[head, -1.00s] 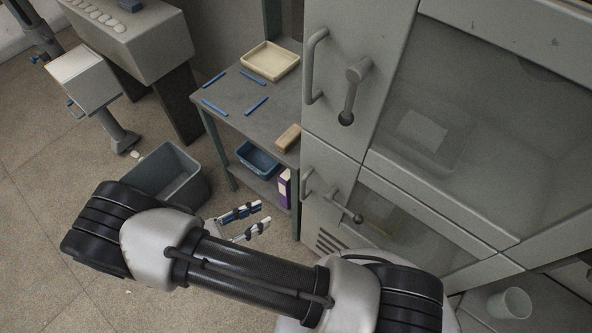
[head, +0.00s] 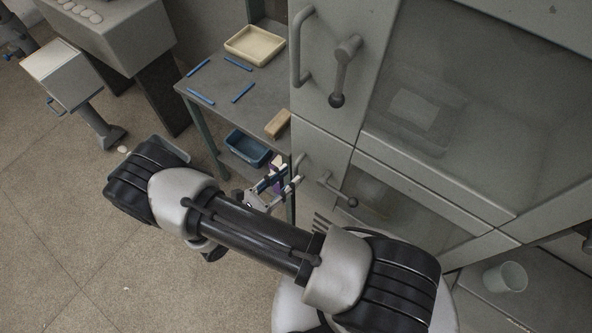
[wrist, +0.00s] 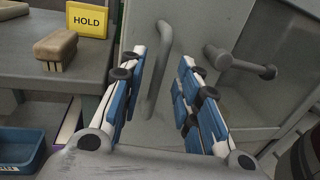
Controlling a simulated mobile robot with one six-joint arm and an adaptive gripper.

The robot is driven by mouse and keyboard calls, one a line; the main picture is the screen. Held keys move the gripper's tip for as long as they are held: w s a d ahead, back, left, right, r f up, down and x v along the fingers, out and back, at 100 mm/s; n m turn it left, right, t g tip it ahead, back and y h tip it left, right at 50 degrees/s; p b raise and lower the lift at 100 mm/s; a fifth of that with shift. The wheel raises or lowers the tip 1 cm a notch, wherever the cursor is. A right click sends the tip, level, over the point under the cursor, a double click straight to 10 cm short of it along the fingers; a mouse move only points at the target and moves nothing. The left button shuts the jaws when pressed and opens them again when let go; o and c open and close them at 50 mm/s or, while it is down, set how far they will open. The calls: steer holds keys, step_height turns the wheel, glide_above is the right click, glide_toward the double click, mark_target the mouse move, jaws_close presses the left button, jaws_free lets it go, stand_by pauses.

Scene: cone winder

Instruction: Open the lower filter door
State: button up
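The lower filter door (head: 318,145) is a grey panel with a window, low on the cabinet, and looks shut. Its bar handle (head: 298,166) is on the left side, partly behind my gripper. A lever with a dark round knob (head: 338,190) sits right of it. My gripper (head: 284,180) is open and empty in front of the door's left side. In the wrist view the handle (wrist: 159,72) stands upright between my two blue-padded fingers (wrist: 163,65), seemingly just beyond their tips. The lever (wrist: 238,66) points right, outside the right finger.
A shelf table (head: 215,80) left of the cabinet holds a cream tray, blue sticks and a wooden-backed brush (wrist: 55,46). A blue bin (head: 246,148) is on its lower shelf. A yellow HOLD sign (wrist: 88,19) stands near the brush. The upper door (head: 350,20) has its own handle and lever.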

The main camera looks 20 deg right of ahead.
mark_target(296, 171)
steer(key=shift+x, duration=2.1)
steer(key=shift+c, duration=0.2)
jaws_close()
